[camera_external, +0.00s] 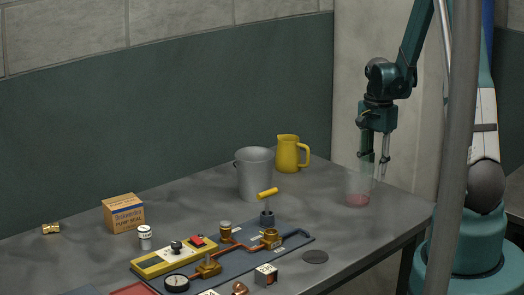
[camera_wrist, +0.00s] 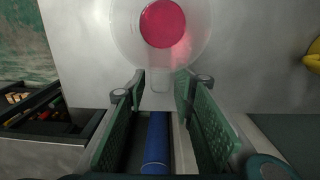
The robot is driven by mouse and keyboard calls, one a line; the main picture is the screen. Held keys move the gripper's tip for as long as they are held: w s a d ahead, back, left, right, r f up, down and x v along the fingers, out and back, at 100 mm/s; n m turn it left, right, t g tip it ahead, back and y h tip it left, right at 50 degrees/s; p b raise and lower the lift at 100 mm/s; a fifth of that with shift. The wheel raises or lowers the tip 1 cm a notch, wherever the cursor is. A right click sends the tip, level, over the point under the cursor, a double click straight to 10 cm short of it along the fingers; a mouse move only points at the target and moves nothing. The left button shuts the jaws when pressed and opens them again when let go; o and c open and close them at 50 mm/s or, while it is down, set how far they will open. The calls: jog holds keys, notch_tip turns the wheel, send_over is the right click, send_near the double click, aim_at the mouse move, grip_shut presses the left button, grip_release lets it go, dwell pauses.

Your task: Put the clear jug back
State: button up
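The clear jug (camera_external: 358,186) stands on the grey table near its right end, with pink-red liquid in the bottom. In the wrist view the jug (camera_wrist: 122,38) is seen from above at the top of the picture. Its handle points toward my gripper (camera_wrist: 160,86). The two green fingers are apart, with the handle between or just beyond their tips; contact cannot be made out. In the external view my gripper (camera_external: 375,168) points down at the jug's rim and partly overlaps it.
A grey bucket (camera_external: 254,176) and a yellow pitcher (camera_external: 287,153) stand left of the jug. A dark board (camera_external: 295,240) with brass fittings and a gauge lies at the front. A pump seal box (camera_external: 124,214) stands at the left.

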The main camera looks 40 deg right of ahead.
jog(key=shift+r, duration=0.2)
notch_tip(320, 180, up, 12)
jog(key=shift+w+d+p, duration=0.15)
jog(key=shift+d+p, duration=0.05)
jog(key=shift+p, duration=0.25)
dwell(0.3)
jog(key=shift+a, duration=0.1)
dwell(0.7)
jog(key=s+a+r+n+t+h, duration=0.1)
jog(key=a+r+n, duration=0.35)
jog(key=a, duration=0.35)
jog(key=s+a+r+n+t, duration=0.1)
jog(key=a+r+n+t, duration=0.1)
jog(key=a+r+n, duration=0.35)
jog(key=s+a+r+n+t, duration=0.2)
jog(key=s+a+r+n, duration=0.1)
jog(key=a, duration=0.6)
jog(key=s+a+r+n+t, duration=0.2)
jog(key=s+a+n, duration=0.3)
jog(key=a, duration=0.4)
jog(key=shift+s+r+y, duration=0.3)
jog(key=shift+s+r, duration=0.25)
jog(key=shift+s, duration=0.05)
